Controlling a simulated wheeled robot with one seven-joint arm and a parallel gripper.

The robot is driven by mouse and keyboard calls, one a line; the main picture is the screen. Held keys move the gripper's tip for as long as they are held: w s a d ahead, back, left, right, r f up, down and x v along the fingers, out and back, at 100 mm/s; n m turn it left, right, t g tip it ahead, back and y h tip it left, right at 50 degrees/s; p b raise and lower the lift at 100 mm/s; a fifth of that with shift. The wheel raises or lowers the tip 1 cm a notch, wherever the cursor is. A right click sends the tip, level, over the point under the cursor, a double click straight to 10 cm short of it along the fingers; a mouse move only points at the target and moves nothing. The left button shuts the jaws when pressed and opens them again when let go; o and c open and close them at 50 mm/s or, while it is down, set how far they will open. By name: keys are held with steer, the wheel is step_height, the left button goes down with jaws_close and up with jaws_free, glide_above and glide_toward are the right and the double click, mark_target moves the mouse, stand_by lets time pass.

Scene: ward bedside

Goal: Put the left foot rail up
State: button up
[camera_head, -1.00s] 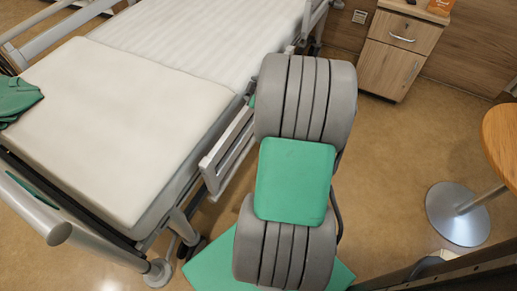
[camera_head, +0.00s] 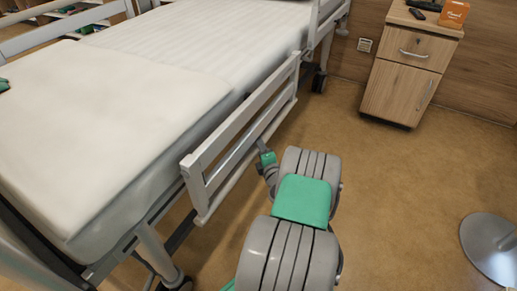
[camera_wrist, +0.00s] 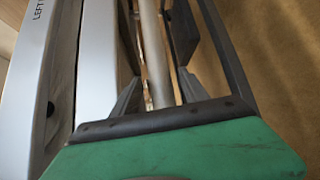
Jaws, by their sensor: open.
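The left foot rail (camera_head: 240,125) is a pale grey frame of long bars along the near side of the bed. Its top bar runs beside the mattress edge, roughly level with the mattress; I cannot tell whether it is latched. My gripper (camera_head: 266,158) is at the rail's outer side, near its lower bar, with its fingertips hard to make out. In the wrist view my gripper (camera_wrist: 158,88) is open, and a round grey bar (camera_wrist: 153,45) passes between its fingers. I cannot tell whether they touch it. A white panel marked "LEFT" (camera_wrist: 38,60) lies to the left.
The bed (camera_head: 130,85) fills the left, with another rail (camera_head: 325,22) near its far end. A wooden bedside cabinet (camera_head: 408,75) stands at the back right. A round metal table base (camera_head: 492,250) is at the lower right. Floor between them is clear.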

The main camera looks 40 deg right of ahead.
steer(key=shift+x, duration=1.4)
steer(key=shift+c, duration=0.5)
jaws_close()
